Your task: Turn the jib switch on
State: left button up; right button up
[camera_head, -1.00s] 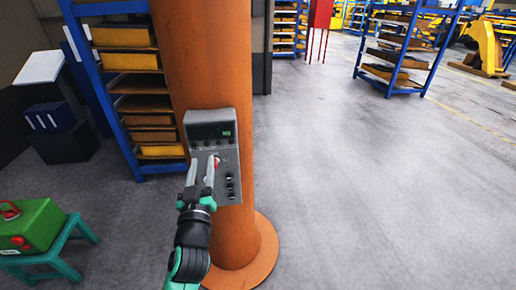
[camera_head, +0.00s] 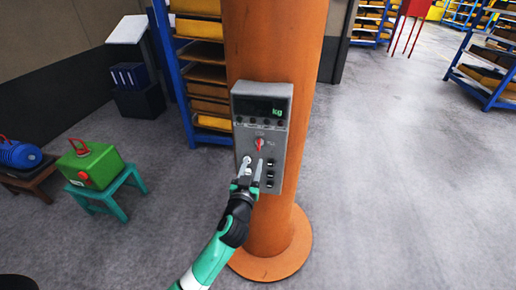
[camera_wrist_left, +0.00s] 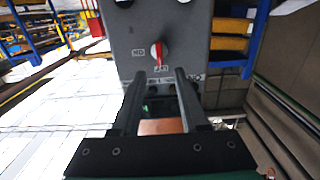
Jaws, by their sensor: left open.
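A grey control box (camera_head: 262,112) is mounted on the orange column, with a dark display reading "kg". The red rotary switch (camera_head: 259,144) sits below the display, its handle close to upright. In the left wrist view the red and white switch (camera_wrist_left: 156,54) stands beyond the fingertips, with an upside-down "ON" label to its left; the lower label is too blurred to read surely. My left gripper (camera_head: 252,167) is open and empty, in front of the panel just below and left of the switch, apparently not touching it. My right gripper is not in view.
Small black controls (camera_head: 270,173) line the panel's lower right. The orange column (camera_head: 272,225) has a wide round base. A green box (camera_head: 92,163) stands on a teal stool at left, beside a blue machine (camera_head: 20,153). Shelves stand behind. Floor at right is clear.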

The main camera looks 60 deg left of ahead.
aim_at(258, 146)
pick_arm(q)
jog(key=x, duration=0.9)
jog(key=shift+w, duration=0.1)
grip_shut()
